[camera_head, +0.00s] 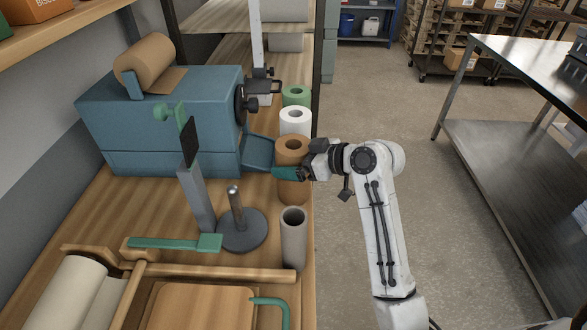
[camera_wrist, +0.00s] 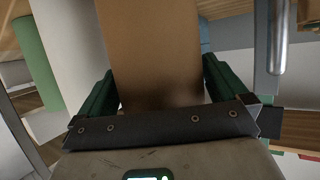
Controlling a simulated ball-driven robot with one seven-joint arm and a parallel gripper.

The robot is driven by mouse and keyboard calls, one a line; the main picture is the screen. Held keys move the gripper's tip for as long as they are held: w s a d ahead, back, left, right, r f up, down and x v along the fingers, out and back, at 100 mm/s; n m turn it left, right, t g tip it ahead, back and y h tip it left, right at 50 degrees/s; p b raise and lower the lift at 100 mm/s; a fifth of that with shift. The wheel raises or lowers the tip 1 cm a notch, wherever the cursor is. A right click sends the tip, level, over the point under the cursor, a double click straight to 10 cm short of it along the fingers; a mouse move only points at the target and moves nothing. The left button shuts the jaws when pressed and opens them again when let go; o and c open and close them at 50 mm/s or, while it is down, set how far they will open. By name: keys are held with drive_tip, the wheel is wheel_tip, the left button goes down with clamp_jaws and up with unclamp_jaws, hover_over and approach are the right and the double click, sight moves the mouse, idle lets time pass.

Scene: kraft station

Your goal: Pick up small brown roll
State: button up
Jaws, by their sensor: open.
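The small brown roll (camera_head: 292,148) stands upright near the right edge of the wooden bench, and its top with the core hole shows above my gripper. My gripper (camera_head: 287,173) reaches it from the right, with a green finger across its mid-height. In the wrist view, the brown roll (camera_wrist: 152,45) fills the space between the two green fingers of my gripper (camera_wrist: 160,85). The fingers are open, one on each side of the roll. Whether either touches it I cannot tell. The dark palm edge hides the roll's near lower part.
A white roll (camera_head: 295,120) and a green roll (camera_head: 296,95) stand just behind the brown one. A grey tube (camera_head: 293,238) stands in front, near a round-based metal post (camera_head: 241,232). The blue machine (camera_head: 160,120) is on the left. Open floor lies right of the bench.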

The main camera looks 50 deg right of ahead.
drive_tip(key=shift+w, duration=0.1)
drive_tip(key=c, duration=1.2)
